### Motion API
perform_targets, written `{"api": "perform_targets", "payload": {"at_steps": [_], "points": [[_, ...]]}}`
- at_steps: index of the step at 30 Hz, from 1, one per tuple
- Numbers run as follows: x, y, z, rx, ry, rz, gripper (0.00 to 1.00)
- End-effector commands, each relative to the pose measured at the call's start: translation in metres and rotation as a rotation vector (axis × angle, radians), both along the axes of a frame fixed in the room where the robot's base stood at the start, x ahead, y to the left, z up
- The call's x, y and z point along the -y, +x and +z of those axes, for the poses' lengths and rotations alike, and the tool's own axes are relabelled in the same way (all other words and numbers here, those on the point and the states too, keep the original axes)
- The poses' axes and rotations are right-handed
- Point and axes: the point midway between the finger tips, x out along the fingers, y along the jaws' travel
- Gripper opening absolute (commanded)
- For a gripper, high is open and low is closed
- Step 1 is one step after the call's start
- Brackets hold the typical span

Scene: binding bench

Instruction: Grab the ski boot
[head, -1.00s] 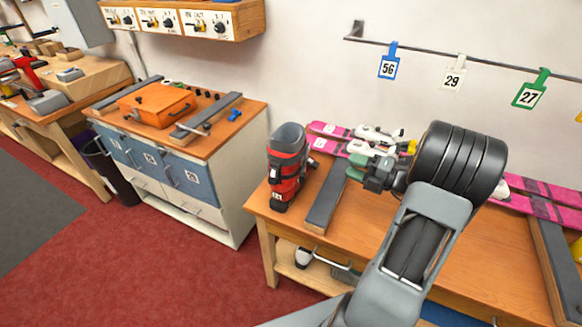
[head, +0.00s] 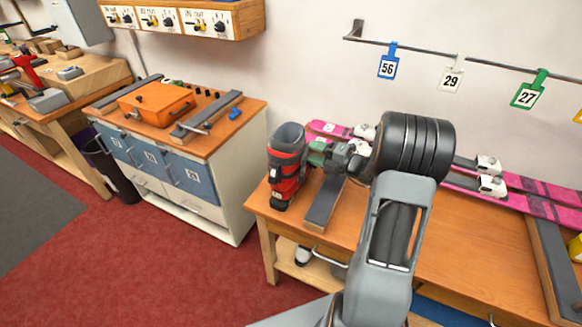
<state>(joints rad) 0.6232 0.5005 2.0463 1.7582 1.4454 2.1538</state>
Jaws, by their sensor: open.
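The ski boot (head: 287,170) is red with a grey-black cuff. It stands upright near the left end of the wooden bench (head: 470,245), beside a dark grey bar. My gripper (head: 312,155) is just right of the boot, pointing left towards its upper part. Its jaws are open, with nothing seen between them. I cannot tell from this view whether the fingertips touch the boot or stop short of it. My arm hides part of the bench.
Pink skis (head: 530,198) with white bindings lie along the back of the bench. Dark grey bars (head: 325,203) lie across it. Numbered tags (head: 388,62) hang from a wall rail above. A cabinet (head: 160,160) with an orange case (head: 157,103) on top stands to the left.

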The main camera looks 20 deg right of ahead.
Motion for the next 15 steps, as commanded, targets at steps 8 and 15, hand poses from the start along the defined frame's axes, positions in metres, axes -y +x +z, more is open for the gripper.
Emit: {"api": "perform_targets", "payload": {"at_steps": [8,15], "points": [[-0.0107,0.0115,-0.0001,0.000,0.000,0.000,0.45],[-0.0103,0.0113,-0.0002,0.000,0.000,0.000,0.37]]}}
